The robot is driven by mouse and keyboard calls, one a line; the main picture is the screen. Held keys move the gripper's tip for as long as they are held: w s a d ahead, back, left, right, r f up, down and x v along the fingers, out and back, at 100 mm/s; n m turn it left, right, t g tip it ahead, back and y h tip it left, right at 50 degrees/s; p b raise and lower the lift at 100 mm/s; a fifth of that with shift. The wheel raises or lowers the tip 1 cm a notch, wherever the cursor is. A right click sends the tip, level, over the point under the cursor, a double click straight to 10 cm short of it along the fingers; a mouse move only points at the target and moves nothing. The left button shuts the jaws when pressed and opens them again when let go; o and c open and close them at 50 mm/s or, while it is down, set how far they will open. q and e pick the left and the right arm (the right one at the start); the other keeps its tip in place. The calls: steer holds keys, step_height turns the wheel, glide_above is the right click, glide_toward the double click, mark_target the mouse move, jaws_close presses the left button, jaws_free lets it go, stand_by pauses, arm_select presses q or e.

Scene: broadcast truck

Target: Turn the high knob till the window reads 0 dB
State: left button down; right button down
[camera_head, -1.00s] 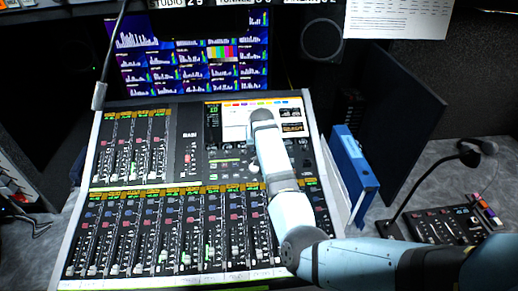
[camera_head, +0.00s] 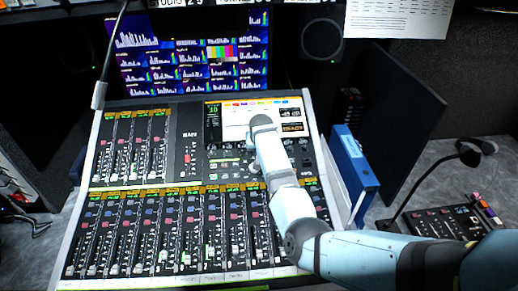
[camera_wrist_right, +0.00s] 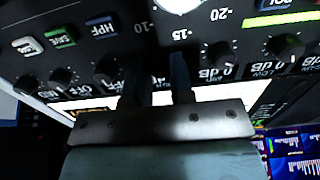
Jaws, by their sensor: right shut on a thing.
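My right gripper (camera_wrist_right: 156,68) is shut at the mixing console's (camera_wrist_right: 205,22) knob row, in the right wrist view. The knob between its fingers is mostly hidden by them, and I cannot read its label or window. The neighbouring knob (camera_wrist_right: 225,52) has a window (camera_wrist_right: 214,74) reading 0 dB, and the far-right knob (camera_wrist_right: 287,46) has another window (camera_wrist_right: 308,63) reading 0 dB. Large scale marks -10, -15 and -20 show above the fingers. In the head view my right arm covers the gripper and knob at the console's (camera_head: 183,97) screen area. My left gripper is out of view.
A knob (camera_wrist_right: 106,70) sits left of the fingers, with HPF and SAFE buttons nearby. In the head view a blue binder (camera_head: 352,160) stands right of the console, and a small panel with a gooseneck microphone (camera_head: 440,220) lies farther right. Fader rows fill the console's front.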

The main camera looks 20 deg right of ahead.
steer(key=shift+m, duration=0.3)
steer(key=m+p, duration=0.1)
steer(key=m, duration=0.2)
steer(key=shift+m+p, duration=0.45)
steer(key=shift+m, duration=0.65)
steer(key=c, duration=1)
jaws_free()
